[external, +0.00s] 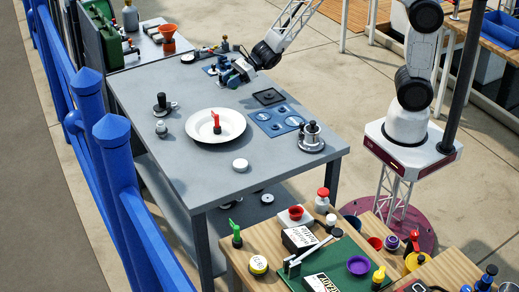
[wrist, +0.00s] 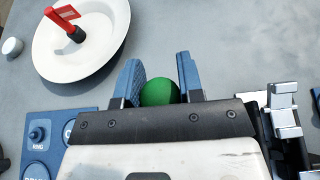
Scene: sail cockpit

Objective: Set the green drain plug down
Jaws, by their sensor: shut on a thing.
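My gripper (wrist: 160,85) has blue fingers closed on a round green thing, the green drain plug (wrist: 159,93); only its rounded top shows between them in the wrist view. In the external view my gripper (external: 226,74) is low over the far part of the grey table (external: 185,165). The plug is not clearly seen there, and I cannot tell whether it touches the tabletop. A white dish (external: 194,128) with a red-flagged plug (external: 216,122) stands mid-table, apart from my gripper; the dish also shows in the wrist view (wrist: 48,50).
A blue labelled panel (external: 264,116), a black square pad (external: 268,97) and a metal fitting (external: 311,138) lie to the right. A black fitting (external: 161,103) stands on the left and a white puck (external: 240,165) in front. Bare tabletop lies between them.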

